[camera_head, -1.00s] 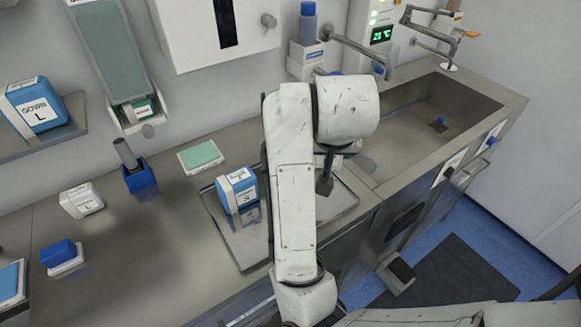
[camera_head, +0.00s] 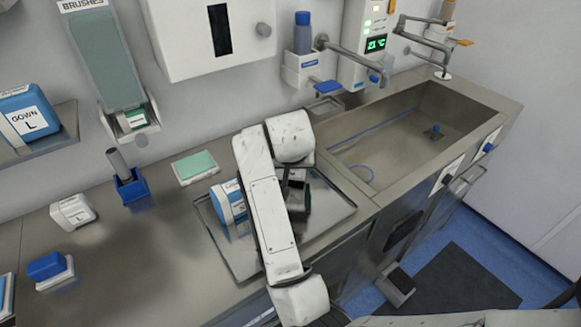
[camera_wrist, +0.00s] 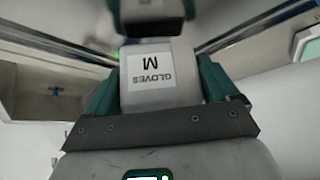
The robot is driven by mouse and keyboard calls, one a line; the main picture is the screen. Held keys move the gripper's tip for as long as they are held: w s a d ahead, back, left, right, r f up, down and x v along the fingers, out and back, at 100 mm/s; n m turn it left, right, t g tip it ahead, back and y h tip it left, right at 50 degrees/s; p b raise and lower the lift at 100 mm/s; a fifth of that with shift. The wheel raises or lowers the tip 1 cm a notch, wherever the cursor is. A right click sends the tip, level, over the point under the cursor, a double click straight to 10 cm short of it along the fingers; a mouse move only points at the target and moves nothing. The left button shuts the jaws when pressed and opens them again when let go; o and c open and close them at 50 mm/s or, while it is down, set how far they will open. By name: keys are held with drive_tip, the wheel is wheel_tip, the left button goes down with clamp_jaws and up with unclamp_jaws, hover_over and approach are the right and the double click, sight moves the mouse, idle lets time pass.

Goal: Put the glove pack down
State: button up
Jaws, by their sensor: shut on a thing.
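In the wrist view, a white glove pack (camera_wrist: 150,80) with a label reading "GLOVES M" sits between the green fingers of my gripper (camera_wrist: 157,88). My gripper is shut on it. In the head view, my gripper (camera_head: 298,195) is over the right part of a metal tray (camera_head: 333,208) on the counter, and my arm hides much of it. The glove pack cannot be made out clearly there. Whether it touches the tray cannot be told.
A blue-and-white pack (camera_head: 227,205) stands on the tray's left part, partly behind my arm. A green-topped pack (camera_head: 194,167) lies behind the tray. A sink (camera_head: 400,140) is at the right. The counter left of the tray (camera_head: 150,250) is mostly clear.

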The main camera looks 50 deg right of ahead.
drive_tip(key=shift+f, duration=0.6)
drive_tip(key=shift+f, duration=0.15)
drive_tip(key=o, duration=0.8)
drive_tip(key=v, duration=1.2)
